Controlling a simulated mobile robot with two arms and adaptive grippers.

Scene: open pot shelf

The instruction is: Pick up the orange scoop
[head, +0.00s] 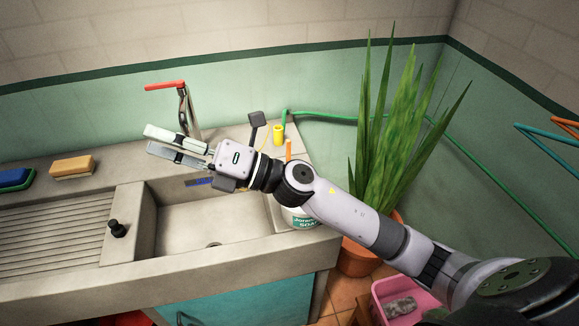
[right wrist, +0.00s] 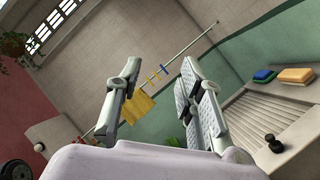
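A small upright orange piece (head: 288,149) shows just above my right arm in the head view. It may be the handle of the orange scoop; my arm hides what is below it. A white tub with green "SOAP" lettering (head: 304,222) stands under my forearm at the sink's right end, mostly hidden. My right gripper (head: 148,141) is open and empty above the sink, well left of the orange piece and pointing left. In the right wrist view its two fingers (right wrist: 160,75) are apart with nothing between them. No scoop shows there. My left gripper is not in view.
The sink (head: 235,218) has a red-handled tap (head: 165,86) behind it. A black plug (head: 117,229), an orange sponge (head: 72,167) and a blue sponge (head: 15,179) lie left. A tall potted plant (head: 395,140) and a pink bin (head: 405,303) stand right.

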